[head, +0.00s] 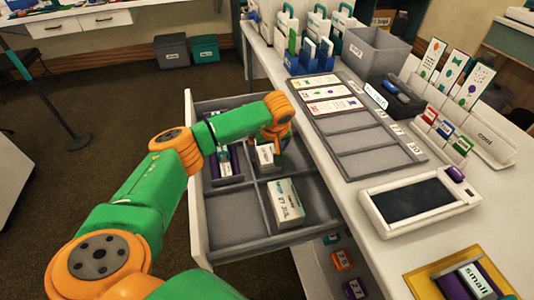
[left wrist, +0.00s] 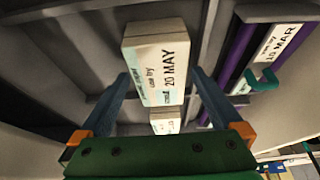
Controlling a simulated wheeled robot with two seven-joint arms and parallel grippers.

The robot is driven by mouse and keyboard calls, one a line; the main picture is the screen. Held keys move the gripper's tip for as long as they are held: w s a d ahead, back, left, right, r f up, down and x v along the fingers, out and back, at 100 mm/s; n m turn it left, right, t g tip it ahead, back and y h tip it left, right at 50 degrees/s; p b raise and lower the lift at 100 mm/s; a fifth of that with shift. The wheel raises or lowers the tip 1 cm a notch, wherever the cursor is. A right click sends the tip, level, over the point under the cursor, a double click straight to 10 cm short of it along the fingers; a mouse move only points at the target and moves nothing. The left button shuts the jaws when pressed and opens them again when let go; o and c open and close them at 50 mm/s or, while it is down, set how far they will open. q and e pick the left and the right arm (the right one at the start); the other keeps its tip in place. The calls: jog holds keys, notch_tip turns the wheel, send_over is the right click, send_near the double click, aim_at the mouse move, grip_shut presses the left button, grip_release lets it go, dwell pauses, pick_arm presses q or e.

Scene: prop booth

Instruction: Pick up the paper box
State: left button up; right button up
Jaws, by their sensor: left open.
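A white and cream paper box (head: 265,154) stands in a rear compartment of the open drawer. In the left wrist view the near pale box (left wrist: 158,60) reads 20 MAY and lies between my fingertips, with a gap on each side. My left gripper (head: 280,148) is open, reaching down into the drawer; it also shows in the left wrist view (left wrist: 160,78). A second pale box (left wrist: 165,122) shows partly behind the first. Another pale box (head: 287,202), marked 27 JUL, stands in the near right compartment. My right gripper is out of view.
The drawer (head: 205,243) has dividers and a bare near left compartment. Purple boxes (head: 222,165) fill its rear left compartment; one shows in the left wrist view (left wrist: 262,65). The counter right of the drawer holds a grey card tray (head: 365,140) and a dark-screened tablet (head: 415,200).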

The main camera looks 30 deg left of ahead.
pick_arm(q)
jog(key=shift+c, duration=0.2)
jog(key=c, duration=0.7)
